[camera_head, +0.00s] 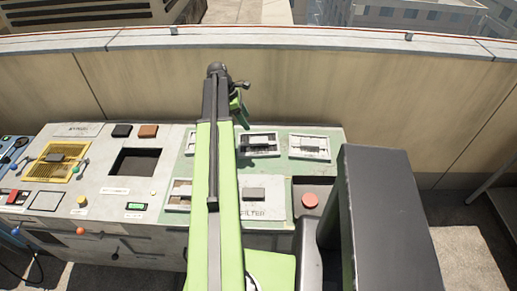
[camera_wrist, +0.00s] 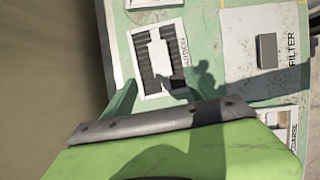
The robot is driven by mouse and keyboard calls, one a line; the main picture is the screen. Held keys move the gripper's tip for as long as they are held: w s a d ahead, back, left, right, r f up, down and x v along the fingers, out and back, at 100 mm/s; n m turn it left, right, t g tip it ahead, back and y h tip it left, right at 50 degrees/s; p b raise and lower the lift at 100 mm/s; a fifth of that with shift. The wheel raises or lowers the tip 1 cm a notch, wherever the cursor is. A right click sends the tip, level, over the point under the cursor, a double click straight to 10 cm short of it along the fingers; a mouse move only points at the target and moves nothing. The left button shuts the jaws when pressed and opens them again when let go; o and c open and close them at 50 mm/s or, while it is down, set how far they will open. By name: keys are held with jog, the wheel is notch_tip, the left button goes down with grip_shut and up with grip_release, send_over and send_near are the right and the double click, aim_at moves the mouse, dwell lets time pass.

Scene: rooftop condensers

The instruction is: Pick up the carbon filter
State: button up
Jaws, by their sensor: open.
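A small dark grey block (camera_head: 253,194) lies on a white plate lettered "FILTER" (camera_head: 275,210), right of my arm. The same block shows at the upper right of the wrist view (camera_wrist: 266,50). I cannot tell for certain that it is the carbon filter; a black block (camera_head: 121,130) and a brown block (camera_head: 148,131) lie at the panel's back left. My gripper (camera_head: 239,104) is open and empty, above the back edge of the panel.
White-framed slots (camera_head: 309,147) sit around the plate on the green panel. A yellow grid (camera_head: 55,162) and levers are at the left. A parapet wall (camera_head: 330,95) rises behind.

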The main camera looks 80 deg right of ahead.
jog(key=b, duration=0.6)
send_over(258, 140)
jog(key=w, duration=0.3)
jog(key=f, duration=0.7)
jog(key=shift+s+a+f, duration=0.15)
jog(key=shift+s+f, duration=0.05)
jog(key=shift+f, duration=0.05)
jog(key=shift+s, duration=0.1)
jog(key=b+x, duration=0.4)
jog(key=x, duration=0.1)
jog(key=shift+f+b, duration=0.15)
jog(key=shift+b, duration=0.2)
jog(key=shift+r, duration=0.2)
grip_shut()
